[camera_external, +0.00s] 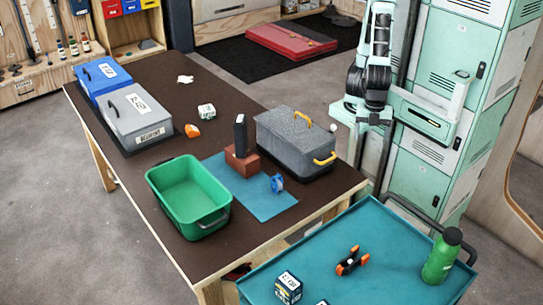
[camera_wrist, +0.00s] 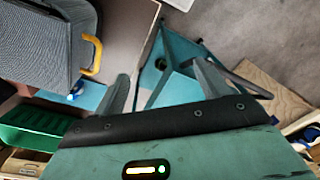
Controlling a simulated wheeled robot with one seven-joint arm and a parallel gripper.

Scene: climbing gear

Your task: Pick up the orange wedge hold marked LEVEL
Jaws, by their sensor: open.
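A small orange wedge-shaped hold (camera_external: 192,130) lies on the dark brown table in the external view, right of the grey lidded box and just below a white labelled block. Any marking on it is too small to read. It does not show in the wrist view. My gripper (camera_wrist: 163,76) shows in the wrist view with its two fingers spread and nothing between them. My arm stands beyond the table's right end, well apart from the orange hold. In the external view my fingers cannot be made out clearly.
On the table (camera_external: 150,75) are a grey bin with yellow handles (camera_external: 290,140), a green tub (camera_external: 190,195), a black block on a brown brick (camera_external: 241,158), a blue tape roll (camera_external: 277,183) and the white block (camera_external: 206,111). A teal trolley (camera_external: 400,235) stands in front.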

